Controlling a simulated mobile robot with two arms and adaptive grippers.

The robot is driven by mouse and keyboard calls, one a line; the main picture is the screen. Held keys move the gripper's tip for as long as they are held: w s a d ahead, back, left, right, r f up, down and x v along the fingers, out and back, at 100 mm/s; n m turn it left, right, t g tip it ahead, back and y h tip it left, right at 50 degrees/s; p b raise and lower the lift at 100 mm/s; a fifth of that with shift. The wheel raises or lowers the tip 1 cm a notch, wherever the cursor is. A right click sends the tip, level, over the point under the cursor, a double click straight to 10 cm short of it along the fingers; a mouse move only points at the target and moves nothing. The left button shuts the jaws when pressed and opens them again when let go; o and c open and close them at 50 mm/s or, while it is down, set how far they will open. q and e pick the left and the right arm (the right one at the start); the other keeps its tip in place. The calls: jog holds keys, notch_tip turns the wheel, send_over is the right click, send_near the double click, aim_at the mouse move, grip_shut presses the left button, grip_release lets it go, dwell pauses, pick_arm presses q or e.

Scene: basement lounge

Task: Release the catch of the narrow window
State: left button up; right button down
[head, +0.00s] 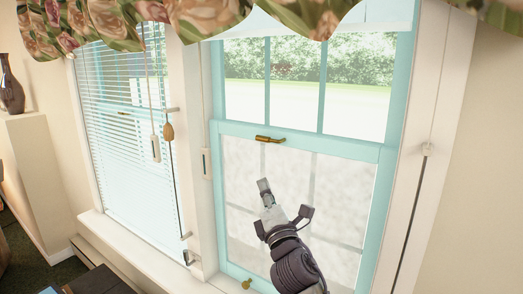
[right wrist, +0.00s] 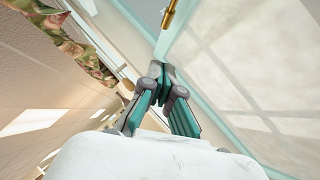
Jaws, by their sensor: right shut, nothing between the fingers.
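A turquoise-framed sash window (head: 230,131) stands before me, with clear panes above and frosted ones below. A brass catch (head: 270,139) sits on its middle rail, its bar lying sideways. The catch also shows at the top of the right wrist view (right wrist: 170,14). My right gripper (head: 264,184) is below the catch, in front of the frosted pane. In the right wrist view its fingertips (right wrist: 160,76) are together and empty, apart from the catch. My left gripper is not in view.
A floral valance (head: 210,15) hangs across the top. A brass fitting (head: 246,284) is on the bottom rail. A dark vase (head: 11,88) stands far left.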

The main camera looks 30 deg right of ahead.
jog(key=p, duration=0.3)
send_near(258, 140)
jog(key=w+a, duration=0.1)
jog(key=w, duration=0.3)
jog(key=d+r+p, duration=0.1)
jog(key=w+d+r+p, duration=0.1)
jog(key=shift+w+d+r, duration=0.15)
jog(key=shift+w+d, duration=0.05)
jog(key=shift+d, duration=0.2)
jog(key=shift+w+a, duration=0.1)
